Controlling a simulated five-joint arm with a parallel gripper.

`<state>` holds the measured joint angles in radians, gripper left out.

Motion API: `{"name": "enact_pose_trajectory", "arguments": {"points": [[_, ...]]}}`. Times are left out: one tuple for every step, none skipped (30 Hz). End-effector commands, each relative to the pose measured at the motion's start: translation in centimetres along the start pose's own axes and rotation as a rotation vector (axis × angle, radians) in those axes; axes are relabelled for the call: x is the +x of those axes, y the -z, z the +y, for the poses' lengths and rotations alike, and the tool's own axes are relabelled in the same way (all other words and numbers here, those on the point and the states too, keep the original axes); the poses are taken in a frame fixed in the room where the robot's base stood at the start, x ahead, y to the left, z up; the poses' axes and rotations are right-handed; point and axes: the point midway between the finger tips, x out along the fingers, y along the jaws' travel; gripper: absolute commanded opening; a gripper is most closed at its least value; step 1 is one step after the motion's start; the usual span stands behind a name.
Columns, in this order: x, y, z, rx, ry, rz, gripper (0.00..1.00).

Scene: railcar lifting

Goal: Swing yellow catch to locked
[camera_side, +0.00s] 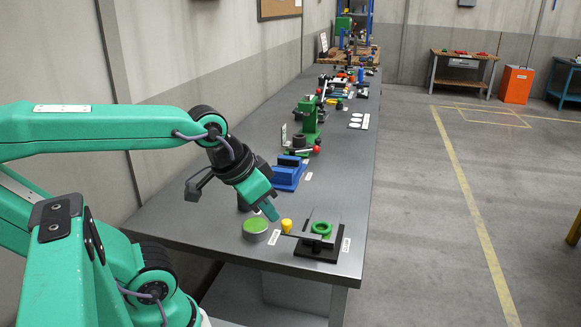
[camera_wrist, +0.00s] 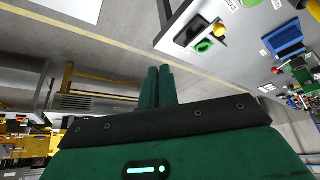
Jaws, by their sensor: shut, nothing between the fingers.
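The yellow catch (camera_side: 286,225) is a small rounded yellow knob at the left end of a thin flat plate near the bench's front end. It also shows in the wrist view (camera_wrist: 219,30) at upper right. The plate sits on a black base with a green ring (camera_side: 322,229), which also shows in the wrist view (camera_wrist: 204,46). My gripper (camera_side: 272,214) is shut and empty, above the bench just left of the yellow catch and apart from it. In the wrist view its fingers (camera_wrist: 160,72) are together, pointing left of the fixture. I cannot tell whether the catch is locked.
A grey round tin with a green top (camera_side: 255,228) stands left of the catch, below my gripper. A blue block fixture (camera_side: 289,173) and a green machine (camera_side: 308,118) stand farther along the grey bench (camera_side: 205,235). Open floor lies to the right.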

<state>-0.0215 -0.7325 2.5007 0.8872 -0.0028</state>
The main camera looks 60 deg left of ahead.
Motion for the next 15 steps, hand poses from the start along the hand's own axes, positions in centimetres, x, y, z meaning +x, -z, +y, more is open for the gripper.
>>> {"name": "enact_pose_trajectory", "arguments": {"points": [[0.3, 0.0, -0.3, -0.014, 0.007, -0.006, 0.0], [0.5, 0.1, -0.6, -0.024, 0.011, -0.009, 0.0], [0.8, 0.1, -0.9, -0.039, 0.018, -0.013, 0.0], [1.1, 0.2, -1.2, -0.051, 0.023, -0.017, 0.0], [1.3, 0.2, -1.5, -0.065, 0.03, -0.021, 0.0], [1.7, 0.3, -2.0, -0.084, 0.038, -0.025, 0.0], [2.0, 0.3, -2.4, -0.101, 0.046, -0.031, 0.0], [2.4, 0.3, -2.8, -0.117, 0.053, -0.035, 0.0], [2.8, 0.3, -3.4, -0.141, 0.063, -0.041, 0.0], [3.2, 0.3, -3.9, -0.159, 0.071, -0.046, 0.0], [3.5, 0.3, -4.3, -0.177, 0.078, -0.051, 0.0], [4.0, 0.3, -5.0, -0.202, 0.089, -0.056, 0.0], [4.3, 0.2, -5.5, -0.221, 0.096, -0.062, 0.0], [4.7, 0.2, -6.0, -0.24, 0.104, -0.065, 0.0], [5.1, 0.0, -6.6, -0.264, 0.114, -0.072, 0.0]]}}
